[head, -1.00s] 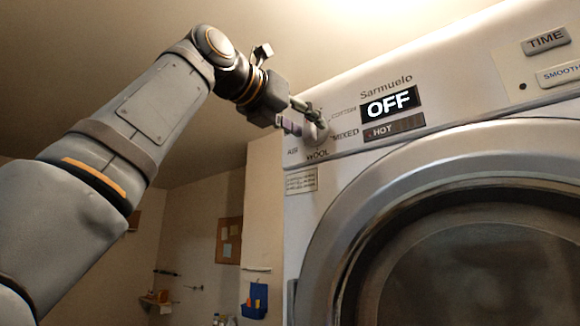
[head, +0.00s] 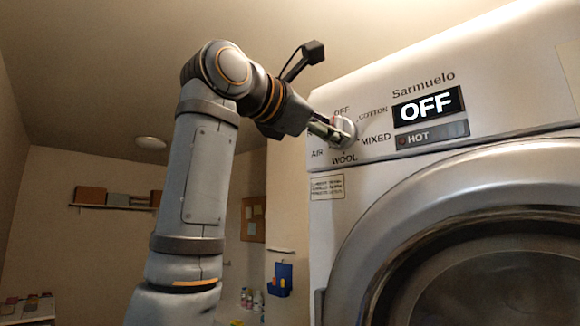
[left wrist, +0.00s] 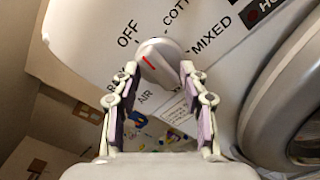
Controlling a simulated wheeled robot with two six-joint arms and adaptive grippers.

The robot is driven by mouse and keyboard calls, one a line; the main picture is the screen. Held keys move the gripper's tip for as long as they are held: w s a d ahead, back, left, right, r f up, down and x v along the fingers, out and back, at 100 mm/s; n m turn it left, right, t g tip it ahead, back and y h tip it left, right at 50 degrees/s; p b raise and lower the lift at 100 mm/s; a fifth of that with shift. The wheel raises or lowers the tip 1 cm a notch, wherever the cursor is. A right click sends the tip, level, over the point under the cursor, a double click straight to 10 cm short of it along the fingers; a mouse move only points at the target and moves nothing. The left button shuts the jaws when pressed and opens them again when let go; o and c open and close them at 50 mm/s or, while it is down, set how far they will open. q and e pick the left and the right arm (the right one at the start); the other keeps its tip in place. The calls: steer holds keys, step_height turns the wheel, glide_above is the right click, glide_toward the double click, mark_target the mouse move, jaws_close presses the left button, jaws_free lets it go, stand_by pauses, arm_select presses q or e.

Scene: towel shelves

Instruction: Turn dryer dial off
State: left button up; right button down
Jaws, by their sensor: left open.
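The dryer (head: 385,160) has a round grey-white dial (head: 345,131) on its panel, ringed by the labels OFF, COTTON, MIXED, WOOL and AIR. The dark display (head: 428,106) reads OFF. In the left wrist view the dial (left wrist: 159,62) has a red mark that points to the upper left, near the OFF label (left wrist: 128,33). My left gripper (head: 330,130) is at the dial in the head view. In the left wrist view its open fingers (left wrist: 158,85) stand on either side of the dial's lower part, with nothing gripped. Whether they touch it I cannot tell. My right gripper is not in view.
The round dryer door (head: 400,215) is below the panel. A HOT indicator (head: 432,134) sits under the display. A wall shelf with boxes (head: 110,199) and a blue holder (head: 280,280) are in the background. The space left of my arm is open.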

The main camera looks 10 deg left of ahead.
arm_select(q)
steer(key=s+a+n+p, duration=0.6)
steer(key=s+n, duration=0.3)
steer(key=n, duration=1.2)
steer(key=w+f+n, duration=0.2)
steer(key=w+f, duration=0.2)
steer(key=w, duration=0.2)
steer(key=w+a+f+n+y, duration=0.1)
steer(key=w+f+n, duration=0.2)
steer(key=w, duration=0.3)
steer(key=shift+f, duration=0.35)
